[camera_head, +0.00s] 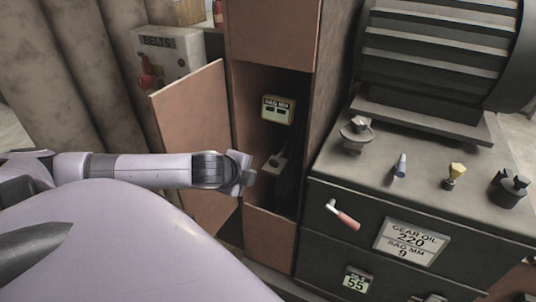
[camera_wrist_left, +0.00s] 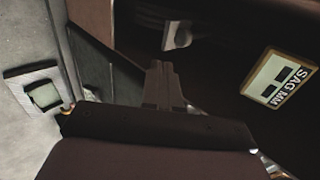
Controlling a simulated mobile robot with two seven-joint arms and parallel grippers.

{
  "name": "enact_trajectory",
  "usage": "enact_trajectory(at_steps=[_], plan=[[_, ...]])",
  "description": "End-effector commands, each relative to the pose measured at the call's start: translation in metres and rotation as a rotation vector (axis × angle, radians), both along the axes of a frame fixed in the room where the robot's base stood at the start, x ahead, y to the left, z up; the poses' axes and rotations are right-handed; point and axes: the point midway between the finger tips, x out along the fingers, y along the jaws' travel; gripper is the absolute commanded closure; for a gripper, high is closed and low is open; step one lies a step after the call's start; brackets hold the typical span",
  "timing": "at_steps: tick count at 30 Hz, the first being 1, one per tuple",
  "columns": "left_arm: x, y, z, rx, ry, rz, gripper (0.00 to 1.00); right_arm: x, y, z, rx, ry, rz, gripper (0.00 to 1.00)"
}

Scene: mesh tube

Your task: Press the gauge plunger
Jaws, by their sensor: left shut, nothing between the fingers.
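A pale gauge box (camera_head: 278,110) marked "SAG MM" sits inside an open brown cabinet; it also shows tilted at the right of the left wrist view (camera_wrist_left: 280,78). Below it in the head view is a small pale fitting (camera_head: 275,163), possibly the plunger. A similar light block (camera_wrist_left: 178,36) shows beyond the fingers in the wrist view; I cannot tell for certain that it is the plunger. My left gripper (camera_head: 246,175) is at the cabinet opening, left of the fitting. Its fingers (camera_wrist_left: 164,84) are shut and empty. My right gripper is not in view.
The cabinet door (camera_head: 192,125) stands open to the left, behind my left forearm. Right of the cabinet, a dark machine bench (camera_head: 425,155) carries several knobs and levers. A red-handled lever (camera_head: 343,215) sticks out of its front. A "BELTS" panel (camera_head: 165,60) is behind the door.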

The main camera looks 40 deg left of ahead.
Motion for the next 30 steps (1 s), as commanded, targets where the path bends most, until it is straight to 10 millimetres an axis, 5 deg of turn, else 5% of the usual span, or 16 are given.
enact_trajectory(at_steps=[17,30], plan=[[0.004,0.001,-0.005,-0.003,-0.001,0.002,1.00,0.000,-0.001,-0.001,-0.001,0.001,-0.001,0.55],[0.047,0.014,-0.046,-0.004,-0.002,0.003,1.00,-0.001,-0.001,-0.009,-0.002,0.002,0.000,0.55]])
